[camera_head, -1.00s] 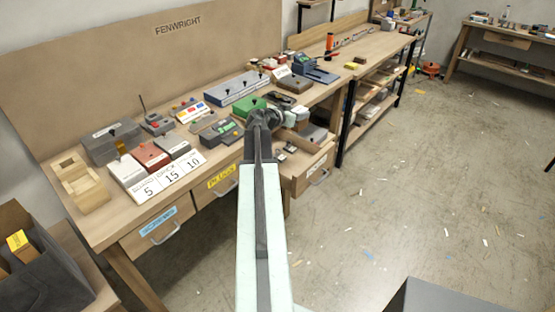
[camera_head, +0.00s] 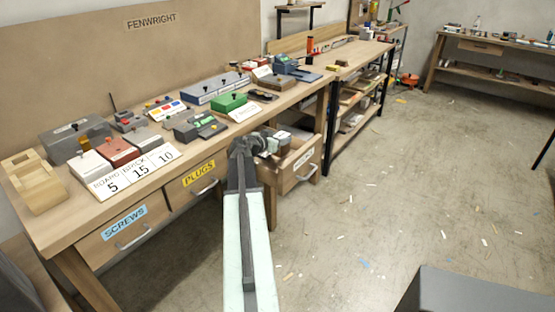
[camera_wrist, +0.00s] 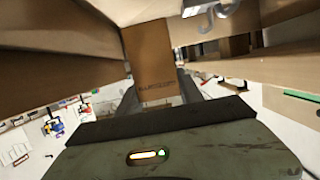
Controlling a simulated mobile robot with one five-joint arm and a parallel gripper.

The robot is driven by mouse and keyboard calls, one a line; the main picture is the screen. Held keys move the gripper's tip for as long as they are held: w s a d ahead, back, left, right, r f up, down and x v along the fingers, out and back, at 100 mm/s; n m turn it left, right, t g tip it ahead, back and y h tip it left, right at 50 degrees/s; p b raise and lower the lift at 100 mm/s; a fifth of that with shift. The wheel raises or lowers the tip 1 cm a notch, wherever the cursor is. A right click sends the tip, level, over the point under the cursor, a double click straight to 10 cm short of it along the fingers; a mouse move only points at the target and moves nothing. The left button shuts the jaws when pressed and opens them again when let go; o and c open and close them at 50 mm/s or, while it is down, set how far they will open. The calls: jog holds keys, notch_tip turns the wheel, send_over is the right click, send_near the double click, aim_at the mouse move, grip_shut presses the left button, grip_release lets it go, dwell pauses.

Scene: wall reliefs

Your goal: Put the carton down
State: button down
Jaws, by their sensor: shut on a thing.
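In the wrist view a brown carton (camera_wrist: 150,50) with small dark print sits between the two fingers of my gripper (camera_wrist: 156,92), which is shut on it. Pale wooden boards show close on both sides of the carton. In the head view my gripper (camera_head: 266,145) is at the open right-hand drawer (camera_head: 300,168) of the bench, below the bench top. The carton is not clearly told apart there, as my arm's end covers much of the spot. Whether the carton touches the drawer floor cannot be told.
Small light and dark things (camera_head: 296,135) show in the back of the open drawer. A green box (camera_head: 229,102), a white card (camera_head: 244,113) and several other boxes stand on the bench top (camera_head: 150,187). The screws drawer (camera_head: 125,235) and plugs drawer (camera_head: 198,180) are shut.

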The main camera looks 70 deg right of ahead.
notch_tip(320, 180, down, 6)
jog(key=b, duration=0.4)
jog(key=shift+r, duration=0.45)
jog(key=shift+f, duration=0.25)
jog(key=c, duration=0.8)
grip_release()
jog(key=shift+r, duration=0.1)
jog(key=shift+o, duration=0.2)
jog(key=shift+r, duration=0.1)
